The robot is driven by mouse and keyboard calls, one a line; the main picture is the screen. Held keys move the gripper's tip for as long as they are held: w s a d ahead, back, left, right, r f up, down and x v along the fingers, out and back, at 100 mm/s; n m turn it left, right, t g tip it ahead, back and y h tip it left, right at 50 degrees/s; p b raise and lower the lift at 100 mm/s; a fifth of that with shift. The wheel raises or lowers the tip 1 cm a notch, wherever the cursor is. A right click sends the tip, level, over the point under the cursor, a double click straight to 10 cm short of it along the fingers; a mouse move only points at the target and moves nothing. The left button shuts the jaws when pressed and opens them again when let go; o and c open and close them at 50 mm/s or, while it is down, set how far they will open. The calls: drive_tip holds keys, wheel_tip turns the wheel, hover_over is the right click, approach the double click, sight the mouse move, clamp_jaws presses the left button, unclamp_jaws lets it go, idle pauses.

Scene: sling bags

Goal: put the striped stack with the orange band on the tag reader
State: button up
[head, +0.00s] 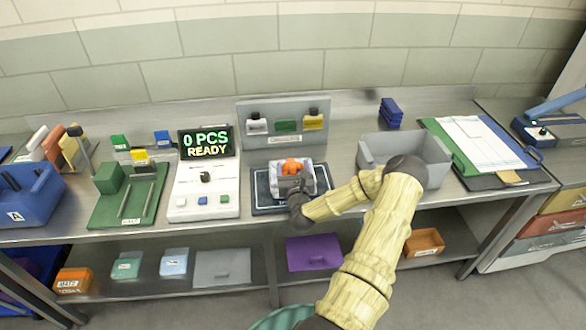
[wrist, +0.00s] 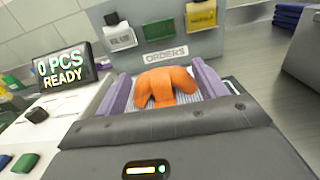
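The striped stack with the orange band (head: 291,165) is at the middle of the counter, over the tag reader (head: 262,204), a dark flat pad. In the wrist view the orange band (wrist: 166,86) is bunched on top of the pale striped stack. My gripper (head: 292,178) reaches in from the front right. Its two lavender fingers flank the stack with no clear gap on either side, and it looks shut on it. The grey gripper body hides the stack's near face and underside, so I cannot tell whether the stack touches the pad.
A display (head: 206,142) left of the pad reads "0 PCS READY". An orders board (head: 284,110) stands behind, close to the gripper. A grey bin (head: 431,158) is to the right, partly behind my arm. A green tray (head: 108,212) and blue bin (head: 30,205) are left.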

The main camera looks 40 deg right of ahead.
drive_tip(key=shift+o, duration=1.2)
drive_tip(key=shift+r, duration=0.15)
drive_tip(key=b+v, duration=0.3)
drive_tip(key=v, duration=0.9)
drive_tip(key=shift+a, duration=0.1)
